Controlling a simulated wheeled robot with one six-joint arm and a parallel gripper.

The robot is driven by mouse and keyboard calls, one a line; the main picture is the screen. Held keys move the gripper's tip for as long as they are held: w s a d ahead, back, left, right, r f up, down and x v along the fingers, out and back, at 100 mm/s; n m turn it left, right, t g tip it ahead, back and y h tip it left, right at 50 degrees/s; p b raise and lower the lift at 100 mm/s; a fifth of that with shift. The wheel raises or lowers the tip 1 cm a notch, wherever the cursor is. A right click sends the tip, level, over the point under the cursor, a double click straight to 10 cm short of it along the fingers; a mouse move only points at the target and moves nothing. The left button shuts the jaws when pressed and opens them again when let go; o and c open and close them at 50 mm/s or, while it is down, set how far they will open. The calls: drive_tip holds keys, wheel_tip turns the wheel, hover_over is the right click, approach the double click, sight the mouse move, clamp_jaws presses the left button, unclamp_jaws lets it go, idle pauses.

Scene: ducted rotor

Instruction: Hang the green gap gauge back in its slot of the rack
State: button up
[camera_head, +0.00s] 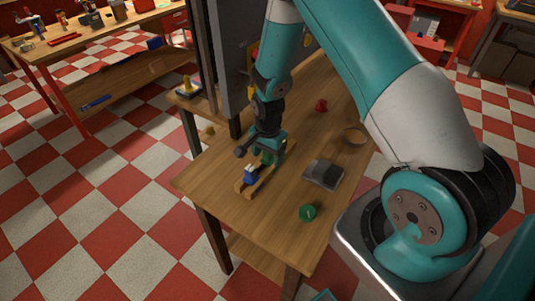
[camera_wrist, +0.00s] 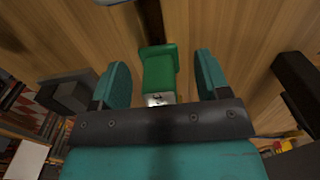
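The green gap gauge (camera_wrist: 158,68) lies between the two teal fingers of my gripper (camera_wrist: 162,82) in the wrist view. A strip of wood shows between it and each finger, so my gripper looks open around it and not touching. A small metallic patch shows at its near end. In the head view my gripper (camera_head: 271,152) is low over the wooden table, at the far end of a narrow wooden rack (camera_head: 242,187). A blue and white piece (camera_head: 250,174) sits in the rack. My gripper hides part of the rack, and its slots are too small to make out.
On the table (camera_head: 280,235) are a green round thing (camera_head: 307,212), a dark grey block (camera_head: 323,174), a round wooden dish (camera_head: 354,135) and a small red object (camera_head: 321,105). A tall dark panel (camera_head: 233,60) stands close behind my gripper. The table's front area is mostly clear.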

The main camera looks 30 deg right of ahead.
wheel_tip(320, 180, up, 18)
drive_tip(key=f+b, duration=0.1)
drive_tip(key=b, duration=0.2)
drive_tip(key=s+a+r+n+y, duration=0.2)
drive_tip(key=s+a+r+n, duration=0.4)
drive_tip(key=s+a+n, duration=0.2)
drive_tip(key=s+a+r+n+y, duration=0.2)
drive_tip(key=s+a+r+n, duration=0.3)
drive_tip(key=s+a+n, duration=0.4)
drive_tip(key=s+n, duration=0.3)
drive_tip(key=s, duration=0.2)
drive_tip(key=shift+s+a+r+n, duration=0.15)
drive_tip(key=shift+s+r+n, duration=0.15)
drive_tip(key=shift+s+r, duration=0.05)
